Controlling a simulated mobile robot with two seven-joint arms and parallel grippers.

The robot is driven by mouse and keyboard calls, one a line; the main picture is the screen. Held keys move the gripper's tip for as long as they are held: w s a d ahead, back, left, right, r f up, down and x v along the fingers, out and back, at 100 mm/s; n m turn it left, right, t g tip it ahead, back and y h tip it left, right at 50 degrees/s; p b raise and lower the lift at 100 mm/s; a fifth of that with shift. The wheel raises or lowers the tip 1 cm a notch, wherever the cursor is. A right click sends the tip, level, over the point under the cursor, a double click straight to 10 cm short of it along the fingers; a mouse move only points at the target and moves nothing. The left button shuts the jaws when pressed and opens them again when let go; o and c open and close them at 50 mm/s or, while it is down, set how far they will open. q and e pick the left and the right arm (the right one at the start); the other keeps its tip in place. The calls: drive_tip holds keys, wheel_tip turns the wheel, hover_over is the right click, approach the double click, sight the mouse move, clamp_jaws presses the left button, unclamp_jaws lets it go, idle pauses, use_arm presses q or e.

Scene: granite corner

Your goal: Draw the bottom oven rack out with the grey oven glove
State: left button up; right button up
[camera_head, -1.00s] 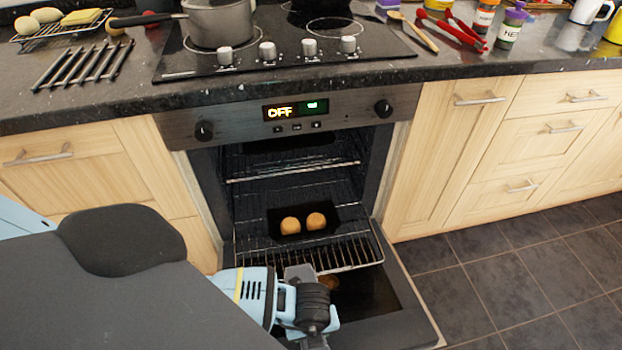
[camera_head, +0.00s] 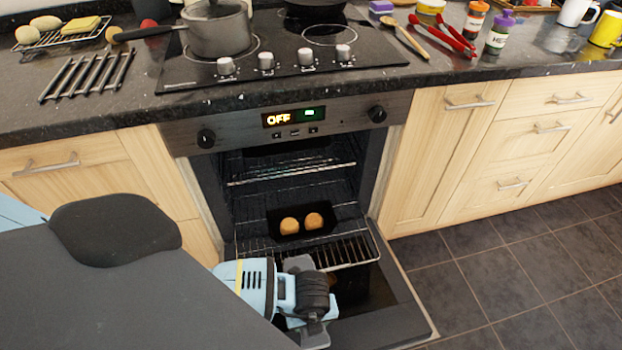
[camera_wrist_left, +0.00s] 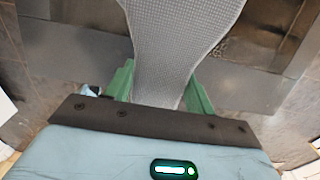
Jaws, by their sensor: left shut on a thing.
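The grey oven glove (camera_wrist_left: 178,35) has a quilted, dotted surface and fills the upper middle of the left wrist view. My left gripper (camera_wrist_left: 158,82) is shut on it, with a green finger at each side. In the head view my left wrist is low in front of the open oven (camera_head: 290,160), and the fingers and glove are not clearly seen there. The bottom rack (camera_head: 352,250) is a wire grid low in the oven, just beyond my wrist. I cannot tell whether the glove touches it. My right gripper is in neither view.
The oven door (camera_head: 395,305) hangs open, low in front. A dark tray (camera_head: 322,216) with two round buns sits inside, and an upper rack (camera_head: 300,173) is above. A saucepan (camera_head: 217,30) stands on the hob (camera_head: 275,55). Floor is clear to the right.

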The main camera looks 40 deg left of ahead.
use_arm(q)
drive_tip(key=s+d+p, duration=0.1)
drive_tip(key=d, duration=0.1)
drive_tip(key=s+d+r+p, duration=0.1)
drive_tip(key=s+d, duration=0.1)
drive_tip(key=s+d+r+p, duration=0.1)
drive_tip(key=s+d+p, duration=0.1)
drive_tip(key=shift+r, duration=0.1)
drive_tip(key=s+d+p, duration=0.1)
drive_tip(key=s+d, duration=0.1)
drive_tip(key=d, duration=0.1)
drive_tip(key=shift+s+d+r+p, duration=0.1)
drive_tip(key=shift+s+r+p, duration=0.3)
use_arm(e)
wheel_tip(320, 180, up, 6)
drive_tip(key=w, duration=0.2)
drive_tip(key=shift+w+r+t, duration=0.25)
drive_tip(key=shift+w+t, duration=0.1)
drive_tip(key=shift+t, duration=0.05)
